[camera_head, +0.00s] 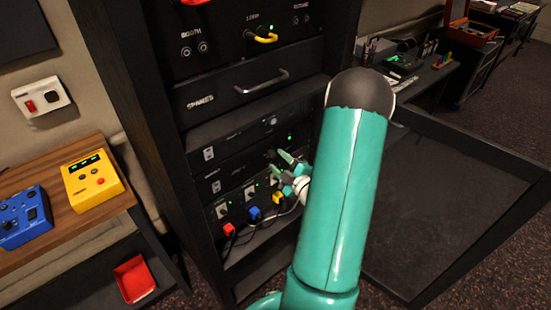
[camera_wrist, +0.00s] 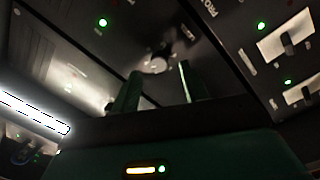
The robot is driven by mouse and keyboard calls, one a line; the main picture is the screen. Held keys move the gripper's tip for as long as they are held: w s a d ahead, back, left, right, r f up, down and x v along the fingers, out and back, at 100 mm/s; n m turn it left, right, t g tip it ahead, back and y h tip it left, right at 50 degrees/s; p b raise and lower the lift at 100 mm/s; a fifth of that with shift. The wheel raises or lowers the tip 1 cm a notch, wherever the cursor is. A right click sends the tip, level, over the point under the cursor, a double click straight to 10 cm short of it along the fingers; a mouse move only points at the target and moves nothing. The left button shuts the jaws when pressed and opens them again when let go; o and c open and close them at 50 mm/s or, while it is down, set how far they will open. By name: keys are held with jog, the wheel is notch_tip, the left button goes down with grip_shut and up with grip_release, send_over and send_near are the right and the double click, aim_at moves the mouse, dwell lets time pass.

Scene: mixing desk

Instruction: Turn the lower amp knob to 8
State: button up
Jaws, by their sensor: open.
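In the head view, the lower amp panel (camera_head: 232,178) sits in the dark rack, below a similar upper amp panel (camera_head: 236,140). A small round knob (camera_head: 270,153) shows on the lower amp beside my fingertips. My gripper (camera_head: 284,163) is in front of this panel, fingers pointing left toward it. In the wrist view, my gripper (camera_wrist: 157,83) is open, its two dark green fingers apart. A pale round knob (camera_wrist: 158,65) lies just beyond the fingers, in the gap between them. I cannot tell whether they touch it. The knob's setting and scale are too blurred to read.
Below are switches and coloured plugs, among them a red plug (camera_head: 229,229) and a blue plug (camera_head: 254,212), with cables. A drawer (camera_head: 235,97) with a handle is above the amps. A wooden table (camera_head: 62,215) with yellow and blue boxes stands at left.

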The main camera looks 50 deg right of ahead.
aim_at(272, 154)
jog(key=shift+w+d, duration=0.15)
jog(key=shift+w, duration=0.45)
jog(key=shift+w+d, duration=0.15)
jog(key=shift+w, duration=0.4)
jog(key=shift+c, duration=0.2)
grip_shut()
jog(key=shift+m, duration=0.4)
jog(key=m, duration=0.5)
jog(key=shift+r+g, duration=0.1)
jog(key=shift+g, duration=0.2)
jog(key=m, duration=0.5)
jog(key=shift+d+m+y, duration=0.1)
jog(key=shift+m+y, duration=0.2)
jog(key=shift+y, duration=0.1)
